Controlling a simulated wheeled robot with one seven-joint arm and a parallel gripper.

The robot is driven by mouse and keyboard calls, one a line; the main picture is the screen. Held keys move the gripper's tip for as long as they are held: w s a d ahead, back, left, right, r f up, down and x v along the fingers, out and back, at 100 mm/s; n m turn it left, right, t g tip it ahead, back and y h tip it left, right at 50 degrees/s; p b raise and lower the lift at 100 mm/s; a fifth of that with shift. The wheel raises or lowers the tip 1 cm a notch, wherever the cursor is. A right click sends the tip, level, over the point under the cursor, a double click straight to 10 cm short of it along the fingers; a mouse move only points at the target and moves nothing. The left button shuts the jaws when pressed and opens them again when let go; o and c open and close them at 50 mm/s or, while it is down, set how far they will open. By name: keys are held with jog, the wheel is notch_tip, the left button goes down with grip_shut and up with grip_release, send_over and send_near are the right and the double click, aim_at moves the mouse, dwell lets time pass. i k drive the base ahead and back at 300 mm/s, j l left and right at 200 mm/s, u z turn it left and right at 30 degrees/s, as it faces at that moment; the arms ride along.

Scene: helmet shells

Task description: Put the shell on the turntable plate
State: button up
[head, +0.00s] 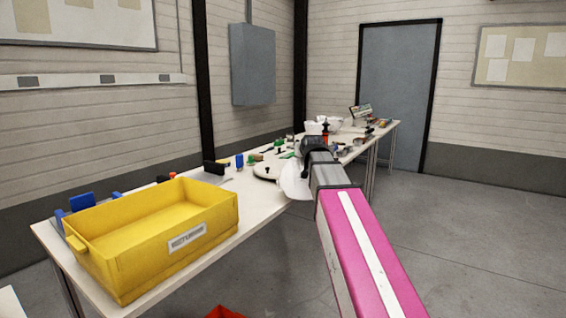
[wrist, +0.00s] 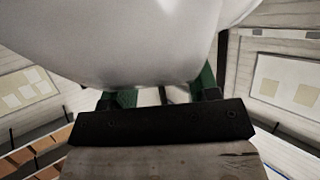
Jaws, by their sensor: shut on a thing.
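A smooth white shell (head: 292,181) hangs at the end of my arm, over the near edge of the long table. It fills the top of the wrist view (wrist: 130,45), in front of the green fingers. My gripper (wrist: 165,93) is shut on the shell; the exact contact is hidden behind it. The round pale turntable plate (head: 264,172) lies on the table just left of the shell, with a small dark part on it. The shell and arm partly hide that area, and I cannot tell the gap between shell and plate.
A yellow bin (head: 165,262) stands at the table's near end. Blue and green items and small tools lie along the back edge. More white shells or bowls (head: 334,124) stand farther along. A red bin (head: 224,312) is on the floor. The floor at right is clear.

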aim_at(279, 166)
jog(key=i+l, duration=0.2)
jog(key=l, duration=0.2)
jog(key=i+l, duration=0.2)
jog(key=l, duration=0.2)
jog(key=i+l, duration=0.15)
jog(key=l, duration=0.25)
jog(key=i+j, duration=0.3)
jog(key=i, duration=0.15)
